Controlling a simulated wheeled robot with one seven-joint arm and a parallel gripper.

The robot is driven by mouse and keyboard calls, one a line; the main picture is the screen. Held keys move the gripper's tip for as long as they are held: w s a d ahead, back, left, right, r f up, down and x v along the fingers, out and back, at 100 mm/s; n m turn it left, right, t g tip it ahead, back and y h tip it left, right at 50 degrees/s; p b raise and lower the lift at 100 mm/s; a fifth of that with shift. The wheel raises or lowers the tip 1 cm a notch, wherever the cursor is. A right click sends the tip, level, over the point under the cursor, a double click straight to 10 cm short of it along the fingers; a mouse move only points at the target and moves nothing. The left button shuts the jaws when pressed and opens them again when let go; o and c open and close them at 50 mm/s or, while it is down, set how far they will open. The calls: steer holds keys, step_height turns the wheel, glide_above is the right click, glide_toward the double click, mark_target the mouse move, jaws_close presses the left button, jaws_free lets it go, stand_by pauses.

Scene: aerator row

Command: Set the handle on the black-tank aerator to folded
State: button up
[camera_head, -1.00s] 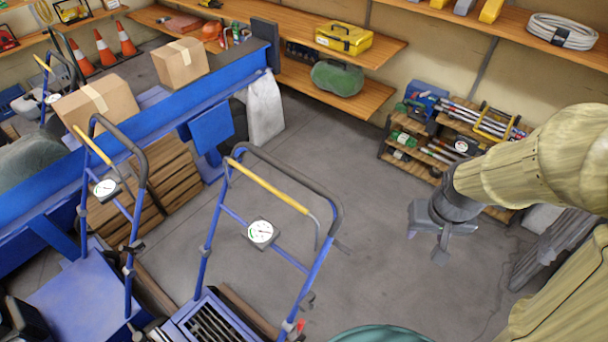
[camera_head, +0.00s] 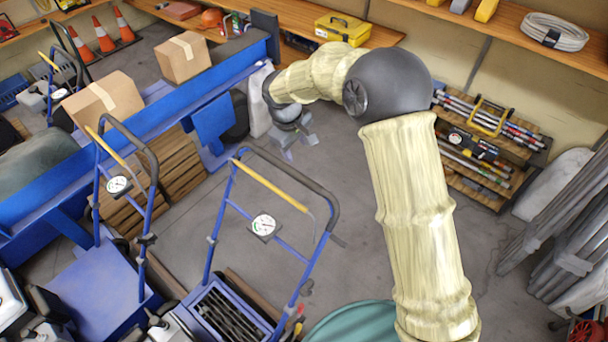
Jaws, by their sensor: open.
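Several blue-framed aerators stand in a row. The middle aerator (camera_head: 215,305) has a raised tubular handle (camera_head: 290,190) with a black grip, a yellow bar and a round gauge. The left aerator (camera_head: 98,300) has a similar raised handle (camera_head: 130,150). A third handle (camera_head: 68,70) shows at the far upper left, its body mostly hidden. I cannot tell which aerator has the black tank. My gripper (camera_head: 296,150) is open and empty, behind the middle aerator's handle in the picture and apart from it, pointing down.
A blue beam (camera_head: 130,105) with cardboard boxes (camera_head: 181,58) crosses behind the aerators. A teal round thing (camera_head: 355,323) is at the bottom, beside my arm. Shelves line the back wall. Grey floor (camera_head: 330,170) is clear around my gripper.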

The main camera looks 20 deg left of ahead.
mark_target(304, 178)
steer(key=w+f+p, duration=0.1)
steer(key=f, duration=0.4)
steer(key=w+d+f+p, duration=0.1)
steer(key=f+p, duration=0.1)
steer(key=f, duration=0.4)
steer(key=w+f+p, duration=0.1)
steer(key=f+p, duration=0.1)
steer(key=f, duration=0.4)
steer(key=shift+w+d, duration=0.1)
steer(key=shift+d, duration=0.1)
jaws_close()
